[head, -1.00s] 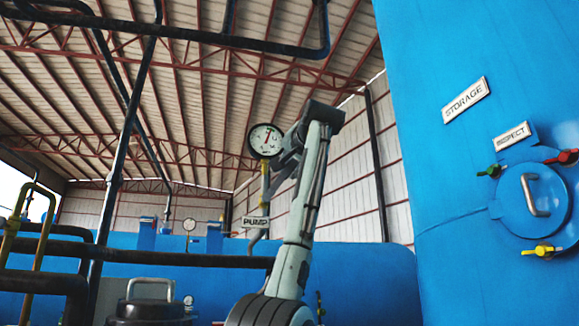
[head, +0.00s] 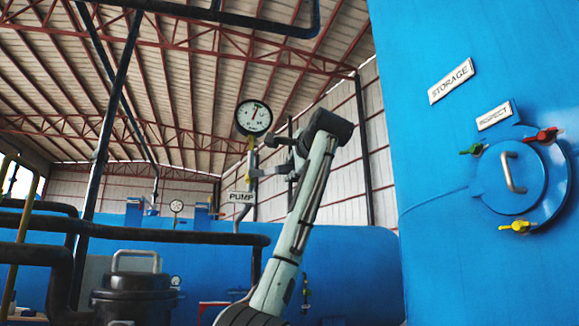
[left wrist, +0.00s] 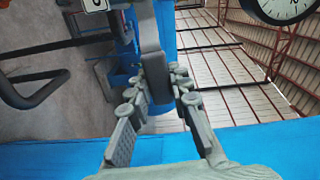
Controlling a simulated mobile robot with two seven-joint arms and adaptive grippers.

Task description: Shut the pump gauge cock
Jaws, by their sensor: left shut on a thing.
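The pump gauge (head: 254,118), a round white dial with a dark rim and a red needle, stands on a thin upright pipe with a yellow part (head: 250,148) below it. The PUMP sign (head: 241,197) is lower on this pipe. My left gripper (head: 260,162) is just below the gauge, at the pipe. In the left wrist view my left fingers (left wrist: 160,95) are shut on a grey bar (left wrist: 153,68), seemingly the gauge cock's lever. The gauge's edge (left wrist: 283,8) shows at that view's top right. The cock's body is mostly hidden, so its setting is unclear. My right gripper is not in view.
The large blue storage vessel (head: 420,180) stands at the right, with a round hatch (head: 505,185) and red, green and yellow handles around it. Dark pipes (head: 130,230) cross at the left above a dark lidded pot (head: 135,290). Open air surrounds the gauge.

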